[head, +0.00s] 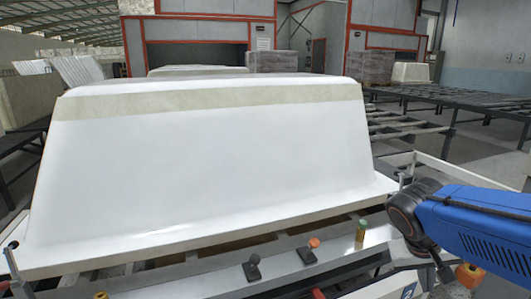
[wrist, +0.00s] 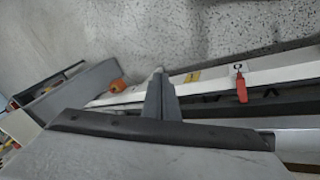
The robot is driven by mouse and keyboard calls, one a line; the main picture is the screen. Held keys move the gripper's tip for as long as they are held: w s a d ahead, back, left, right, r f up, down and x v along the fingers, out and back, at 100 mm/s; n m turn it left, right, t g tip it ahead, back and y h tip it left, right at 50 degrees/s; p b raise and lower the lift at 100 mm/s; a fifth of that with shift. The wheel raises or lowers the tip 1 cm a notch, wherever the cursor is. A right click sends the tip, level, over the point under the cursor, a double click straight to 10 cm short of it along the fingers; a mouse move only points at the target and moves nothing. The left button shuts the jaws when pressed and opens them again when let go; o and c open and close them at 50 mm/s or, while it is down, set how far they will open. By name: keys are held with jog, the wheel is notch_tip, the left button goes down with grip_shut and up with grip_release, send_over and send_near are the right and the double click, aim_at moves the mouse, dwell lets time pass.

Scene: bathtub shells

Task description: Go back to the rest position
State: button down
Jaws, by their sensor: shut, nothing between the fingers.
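My gripper shows in the wrist view, where its grey fingers (wrist: 159,96) are together with nothing between them. They point toward a speckled grey floor and a white rail. In the head view my blue arm comes in from the right edge, and its dark joint is near the right front corner of the shell; the fingers cannot be made out there. A large white bathtub shell (head: 210,165) lies upside down in front of me, with a beige band near its top. My gripper is not holding it.
Roller conveyors (head: 460,97) stand at the right. The wrist view shows a red tag (wrist: 241,88) on the white rail.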

jog(key=s+a+n+t+y, duration=0.2)
jog(key=s+a+y, duration=0.3)
jog(key=a, duration=0.3)
jog(key=shift+s+a+n+t, duration=0.35)
jog(key=shift+a+n+t, duration=0.05)
jog(key=shift+t, duration=0.2)
